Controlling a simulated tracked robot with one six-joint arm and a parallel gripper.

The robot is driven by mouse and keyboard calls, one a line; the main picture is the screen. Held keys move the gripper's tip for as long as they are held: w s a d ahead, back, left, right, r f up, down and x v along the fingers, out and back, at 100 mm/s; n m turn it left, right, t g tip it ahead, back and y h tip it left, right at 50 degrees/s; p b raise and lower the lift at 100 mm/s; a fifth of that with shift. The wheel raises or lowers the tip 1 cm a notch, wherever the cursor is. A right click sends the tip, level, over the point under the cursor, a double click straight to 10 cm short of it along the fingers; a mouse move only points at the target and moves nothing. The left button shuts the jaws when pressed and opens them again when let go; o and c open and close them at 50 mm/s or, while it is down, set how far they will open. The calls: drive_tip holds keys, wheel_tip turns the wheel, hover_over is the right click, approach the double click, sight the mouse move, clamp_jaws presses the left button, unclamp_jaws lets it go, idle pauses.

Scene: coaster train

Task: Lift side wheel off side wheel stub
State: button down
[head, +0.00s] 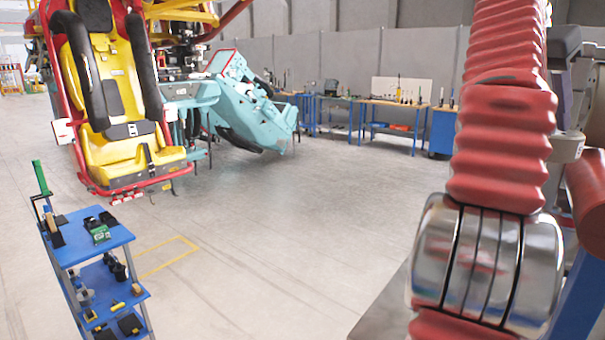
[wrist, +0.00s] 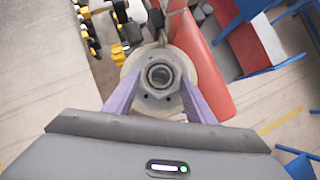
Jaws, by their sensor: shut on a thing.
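In the wrist view my gripper (wrist: 160,84) has its two purple fingers shut on the side wheel (wrist: 204,72), one finger on each side of its grey hub. The wheel is a pale beige disc, seen nearly face on, with a round opening in the hub. The side wheel stub cannot be made out; I cannot tell whether the ring inside the opening is its end or the wheel's own bore. In the head view red bellows of my arm fill the right side, and the grip on the wheel does not show clearly.
A red beam (wrist: 203,62) runs close beside the wheel, with dark and yellow parts at its upper left. In the head view a blue shelf cart (head: 118,238) stands at left below a yellow seat (head: 115,85). Workbenches (head: 392,103) line the back; the middle floor is clear.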

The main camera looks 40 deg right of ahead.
drive_tip(key=shift+a+r, duration=0.1)
drive_tip(key=shift+r, duration=0.8)
idle(0.4)
